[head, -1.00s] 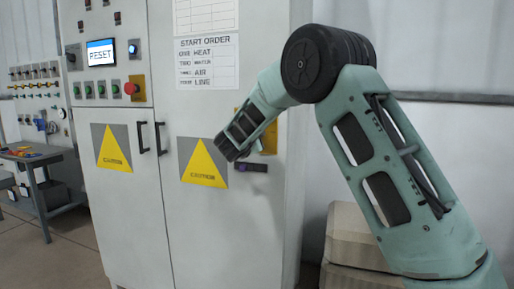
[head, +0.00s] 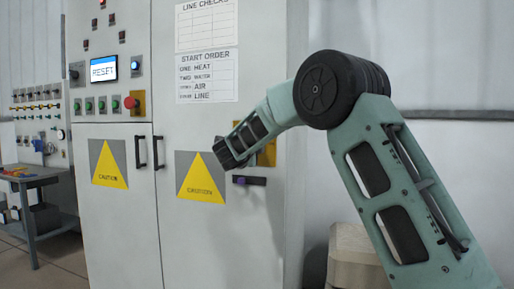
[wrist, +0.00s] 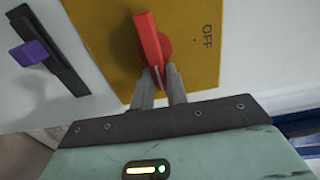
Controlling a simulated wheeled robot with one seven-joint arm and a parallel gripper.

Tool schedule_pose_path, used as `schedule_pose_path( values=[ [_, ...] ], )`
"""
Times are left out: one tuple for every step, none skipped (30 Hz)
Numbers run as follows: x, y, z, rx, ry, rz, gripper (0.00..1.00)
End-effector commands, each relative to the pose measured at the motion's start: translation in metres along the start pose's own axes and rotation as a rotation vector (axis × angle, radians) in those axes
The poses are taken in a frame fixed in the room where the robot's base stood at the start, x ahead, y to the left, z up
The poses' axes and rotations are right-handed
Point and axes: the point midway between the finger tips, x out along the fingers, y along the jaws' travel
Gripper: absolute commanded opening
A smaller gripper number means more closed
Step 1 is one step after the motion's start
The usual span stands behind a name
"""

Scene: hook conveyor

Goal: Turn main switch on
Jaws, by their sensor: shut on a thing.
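The main switch is a red handle (wrist: 150,42) on a round red hub, mounted on a yellow plate (wrist: 193,62) marked OFF. In the wrist view the handle slants slightly, with its lower end between the fingers. My gripper (wrist: 160,84) is shut on this red handle, close in front of the plate. In the head view the yellow plate (head: 268,150) shows beside my wrist on the right cabinet door. There my forearm hides the red handle and my fingers. An ON mark cannot be seen.
A black slot with a purple knob (wrist: 32,53) sits beside the plate; it also shows below my wrist in the head view (head: 250,181). A RESET screen (head: 103,68), a red button (head: 130,102) and black door handles (head: 156,153) are further left. A pale block (head: 348,262) stands low right.

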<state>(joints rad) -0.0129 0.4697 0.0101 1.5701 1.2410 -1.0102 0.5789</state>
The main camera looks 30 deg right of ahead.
Motion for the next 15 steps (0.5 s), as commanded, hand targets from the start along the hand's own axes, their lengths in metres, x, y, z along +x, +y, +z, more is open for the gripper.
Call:
schedule_pose_path(
  values=[
    [0.0001,0.0019,-0.0004,0.001,0.001,0.004,0.00],
    [0.0001,0.0019,-0.0004,0.001,0.001,0.004,0.00],
    [0.0001,0.0019,-0.0004,0.001,0.001,0.004,0.00],
    [0.0001,0.0020,-0.0004,0.001,0.001,0.004,0.00],
    [0.0001,0.0020,-0.0004,0.001,0.001,0.004,0.00],
    [0.0001,0.0021,-0.0004,0.001,0.001,0.004,0.20],
    [0.0001,0.0020,-0.0004,0.000,0.001,0.004,0.28],
    [0.0001,0.0019,-0.0004,0.000,0.001,0.003,0.36],
    [0.0001,0.0017,-0.0003,0.000,0.001,0.003,0.36],
    [0.0001,0.0016,-0.0003,0.000,0.001,0.003,0.36],
    [0.0001,0.0015,-0.0003,0.000,0.001,0.003,0.36],
    [0.0001,0.0013,-0.0002,0.000,0.001,0.002,0.36],
    [0.0001,0.0012,-0.0002,0.000,0.001,0.002,0.36],
    [0.0001,0.0011,-0.0002,0.000,0.001,0.002,0.36],
    [0.0000,0.0010,-0.0002,0.000,0.001,0.002,0.36]
  ],
)
